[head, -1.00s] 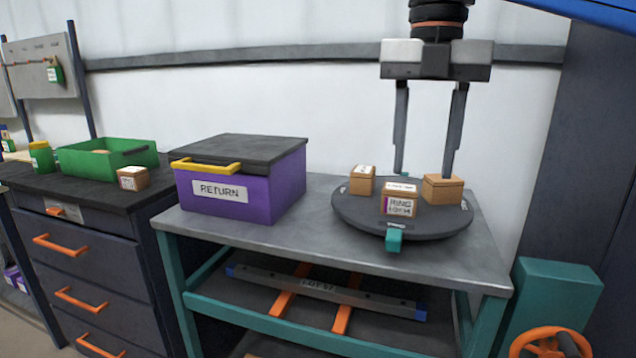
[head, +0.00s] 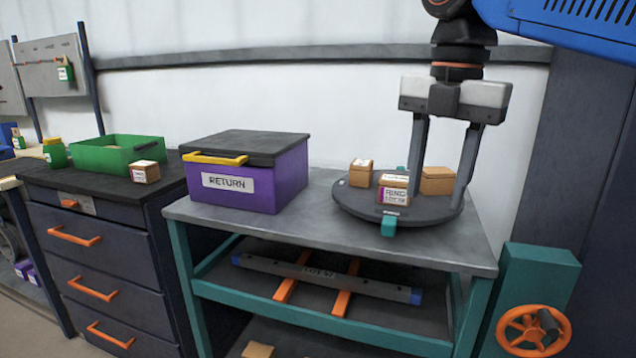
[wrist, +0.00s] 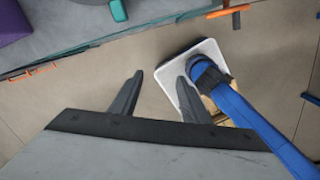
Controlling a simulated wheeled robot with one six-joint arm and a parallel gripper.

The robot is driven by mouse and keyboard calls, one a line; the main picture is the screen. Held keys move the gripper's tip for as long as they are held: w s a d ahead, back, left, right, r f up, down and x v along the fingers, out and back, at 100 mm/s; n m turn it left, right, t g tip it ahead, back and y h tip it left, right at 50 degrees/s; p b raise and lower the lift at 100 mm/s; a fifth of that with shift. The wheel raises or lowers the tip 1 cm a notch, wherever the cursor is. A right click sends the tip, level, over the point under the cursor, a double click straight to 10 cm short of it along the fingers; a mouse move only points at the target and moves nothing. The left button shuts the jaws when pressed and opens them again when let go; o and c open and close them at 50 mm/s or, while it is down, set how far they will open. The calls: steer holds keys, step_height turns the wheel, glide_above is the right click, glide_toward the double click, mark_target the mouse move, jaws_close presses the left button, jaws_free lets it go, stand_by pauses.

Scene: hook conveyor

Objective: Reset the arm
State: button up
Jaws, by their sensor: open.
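My gripper (head: 436,202) hangs at the right in the head view, open and empty with its fingers pointing down. Its fingers appear in front of the round dark turntable (head: 350,207) and overlap the right-hand cardboard box (head: 436,180). In the wrist view the two fingers (wrist: 160,76) are apart with nothing between them, and bare floor shows beyond their tips. A cardboard box labelled RING (head: 393,190) stands at the turntable's front, and another small box (head: 361,173) stands at its left. A teal tab (head: 389,225) sits on the turntable's front rim.
A purple RETURN bin (head: 245,188) with a dark lid stands left of the turntable on the grey table (head: 300,222). A dark drawer cabinet (head: 90,250) carries a green tray (head: 118,155) and a small box (head: 145,171). A teal post with an orange wheel (head: 533,330) stands at right.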

steer(key=s+d+f+m+t, duration=0.1)
steer(key=d+f+m, duration=0.3)
steer(key=f+m, duration=0.5)
steer(key=s+d+f+m+t, duration=0.1)
steer(key=s+d+f+m, duration=0.2)
steer(key=f+m, duration=0.6)
steer(key=s+d+f+m+t, duration=0.2)
steer(key=d+f+m, duration=0.3)
steer(key=f+m, duration=0.4)
step_height(320, 180, down, 4)
steer(key=shift+s+f+m, duration=0.25)
steer(key=shift+s+m, duration=0.15)
